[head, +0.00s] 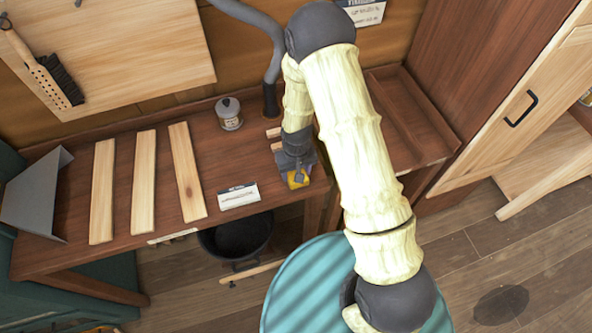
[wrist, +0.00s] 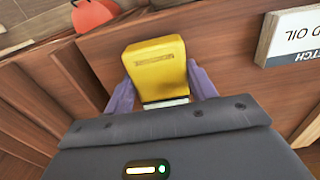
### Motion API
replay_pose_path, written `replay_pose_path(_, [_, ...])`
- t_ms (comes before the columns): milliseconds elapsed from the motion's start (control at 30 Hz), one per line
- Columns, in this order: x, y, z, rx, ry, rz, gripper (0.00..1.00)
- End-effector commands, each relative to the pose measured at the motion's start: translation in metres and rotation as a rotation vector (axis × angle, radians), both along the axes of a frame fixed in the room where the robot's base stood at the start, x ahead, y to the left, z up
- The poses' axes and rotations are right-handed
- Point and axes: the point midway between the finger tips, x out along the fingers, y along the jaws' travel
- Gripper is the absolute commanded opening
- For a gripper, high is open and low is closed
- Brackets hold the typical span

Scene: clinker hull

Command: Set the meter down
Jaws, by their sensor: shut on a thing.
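The meter is a small yellow block that shows at the front part of the wooden bench (head: 222,160) in the head view (head: 299,180). In the wrist view the yellow meter (wrist: 155,62) sits between the two purple-grey fingers of my gripper (wrist: 161,90). My gripper (head: 296,171) is shut on it and points down at the bench, right of the white label card. I cannot tell whether the meter touches the bench top. My gripper hides part of the meter in the head view.
A white card (head: 239,196) lies just left of the meter. A lidded jar (head: 229,113) stands behind it. Several pale boards (head: 187,172) lie further left, beside a grey angled sheet (head: 38,193). A black tub (head: 237,238) is below the bench. Bare bench shows between boards and jar.

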Motion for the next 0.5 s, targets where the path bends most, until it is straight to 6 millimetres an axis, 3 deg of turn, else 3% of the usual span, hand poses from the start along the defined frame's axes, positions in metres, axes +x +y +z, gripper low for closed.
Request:
replay_pose_path(467, [0.0003, -0.0003, -0.0097, 0.000, -0.001, 0.000, 0.29])
replay_pose_path(500, [0.0002, -0.0004, -0.0084, 0.000, -0.001, 0.000, 0.64])
